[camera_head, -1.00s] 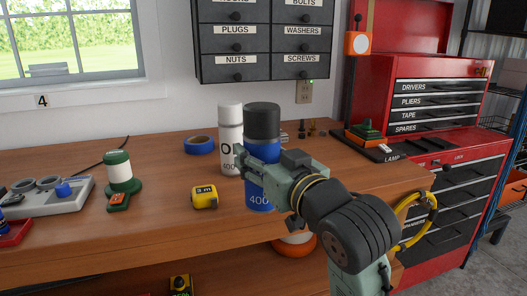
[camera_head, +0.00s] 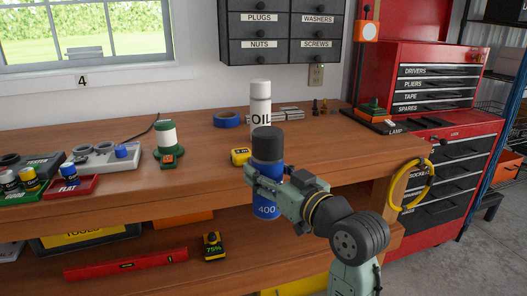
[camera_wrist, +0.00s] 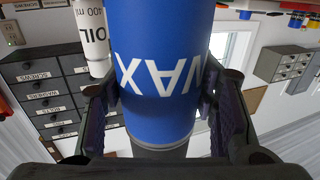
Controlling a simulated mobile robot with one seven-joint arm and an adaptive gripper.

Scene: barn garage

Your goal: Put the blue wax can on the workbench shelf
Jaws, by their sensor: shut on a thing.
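The blue wax can (camera_head: 267,182), with a dark cap and "400" on its side, is upright in my gripper (camera_head: 272,188). My gripper is shut around its body. In the head view the can is in front of the workbench's front edge, overlapping the lower shelf. In the wrist view the can (camera_wrist: 160,75) fills the middle between both fingers, its "WAX" lettering upside down. The workbench shelf (camera_head: 140,260) lies below the bench top (camera_head: 215,170). My arm hides part of the shelf's right side.
On the shelf are a red level (camera_head: 126,263), a yellow-and-black device (camera_head: 213,246) reading "75%" and a "TOOLS" box (camera_head: 85,236). An orange thing (camera_head: 185,218) is behind. Bare shelf shows around the device. The white oil can (camera_head: 260,103) stands on the bench top.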

